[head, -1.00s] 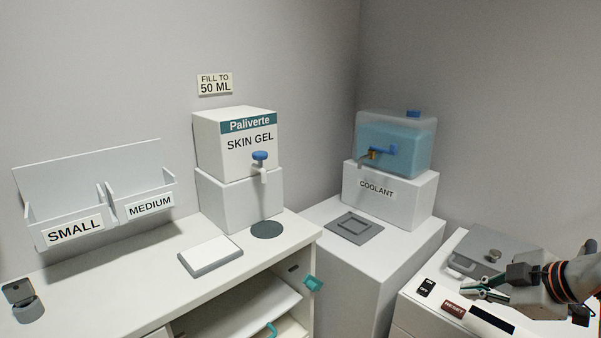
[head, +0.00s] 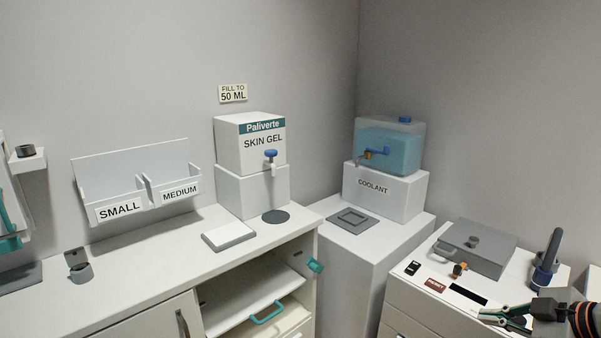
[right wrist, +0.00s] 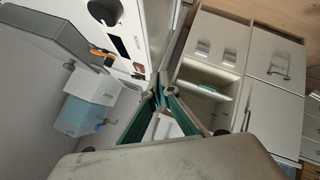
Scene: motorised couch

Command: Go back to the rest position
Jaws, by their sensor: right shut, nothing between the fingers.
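My right gripper (head: 506,316) is at the lower right of the head view, over the front part of the white cabinet with the RESET label. It is shut and empty. In the right wrist view the green-lined fingers (right wrist: 158,92) meet at their tips with nothing between them. My left gripper is not in view.
The coolant tank (head: 390,146) and skin gel dispenser (head: 250,144) stand further left. An open shelf (head: 250,300) has a teal handle.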

